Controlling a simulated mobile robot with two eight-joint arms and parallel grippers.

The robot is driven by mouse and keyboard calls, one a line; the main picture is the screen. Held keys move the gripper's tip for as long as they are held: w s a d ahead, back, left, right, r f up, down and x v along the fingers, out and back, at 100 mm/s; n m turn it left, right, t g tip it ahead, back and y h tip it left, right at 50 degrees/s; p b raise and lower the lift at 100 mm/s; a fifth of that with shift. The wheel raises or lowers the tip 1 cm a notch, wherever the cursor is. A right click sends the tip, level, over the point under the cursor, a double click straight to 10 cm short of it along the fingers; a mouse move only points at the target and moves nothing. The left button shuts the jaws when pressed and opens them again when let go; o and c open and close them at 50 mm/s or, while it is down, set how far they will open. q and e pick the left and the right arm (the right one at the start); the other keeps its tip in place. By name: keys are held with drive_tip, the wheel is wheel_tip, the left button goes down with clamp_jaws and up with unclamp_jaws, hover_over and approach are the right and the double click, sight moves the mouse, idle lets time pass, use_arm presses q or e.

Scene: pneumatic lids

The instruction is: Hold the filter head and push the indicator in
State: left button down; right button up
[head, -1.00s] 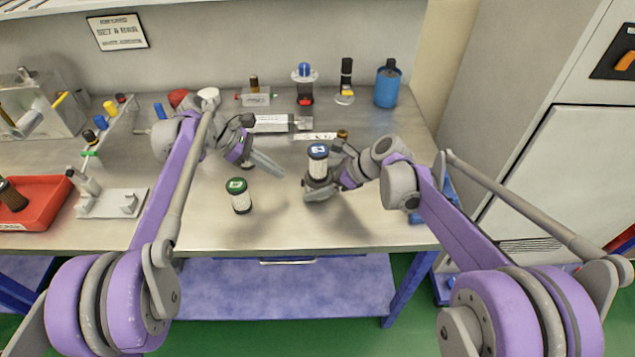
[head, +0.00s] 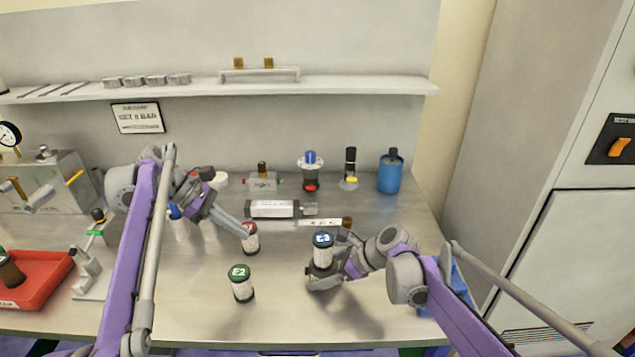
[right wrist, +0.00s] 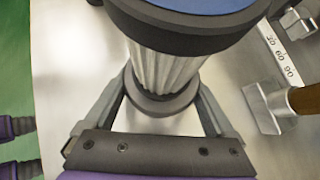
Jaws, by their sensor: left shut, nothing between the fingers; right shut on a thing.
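My right gripper (head: 322,276) is shut on a blue-capped canister marked E3 (head: 323,252), which stands upright between its fingers. The right wrist view shows its pale ribbed body (right wrist: 165,72) between the fingers and the dark, blue-topped cap above. I cannot tell whether its base touches the bench. My left gripper (head: 244,232) is shut and empty, its tips in front of or beside a red-topped canister (head: 251,244) and hiding part of it. A green-capped canister marked E2 (head: 241,287) stands apart, nearer the front. I cannot tell which part is the filter head's indicator.
Behind lie a grey cylinder (head: 272,208) and a white scale strip (head: 318,222). A red tray (head: 40,280) is at left.

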drive_tip(key=o, duration=1.1)
